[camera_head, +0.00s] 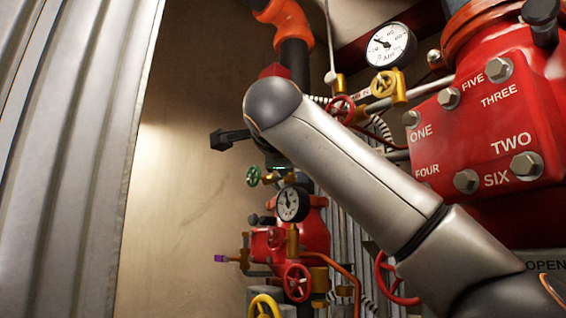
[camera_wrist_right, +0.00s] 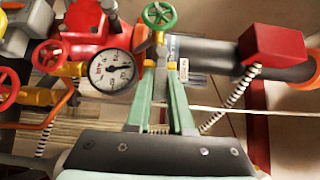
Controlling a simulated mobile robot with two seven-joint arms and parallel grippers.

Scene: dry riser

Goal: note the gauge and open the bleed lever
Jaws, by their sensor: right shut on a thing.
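A white round gauge (camera_head: 292,204) with a dark needle sits low in the head view. It appears to be the gauge (camera_wrist_right: 112,70) in the right wrist view; its numbers are too small to read surely. The exact grip point is partly hidden. In the head view my arm hides most of this gripper. A small purple-tipped lever (camera_head: 221,258) sticks out left of the lower red valve. My left gripper is not in view.
A second gauge (camera_head: 390,45) stands above, beside a large red valve body (camera_head: 480,120) with numbered bolts. Red handwheels (camera_head: 297,282) and a yellow one (camera_head: 264,307) crowd the lower pipes. A corrugated metal panel (camera_head: 70,150) stands left; bare wall lies between.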

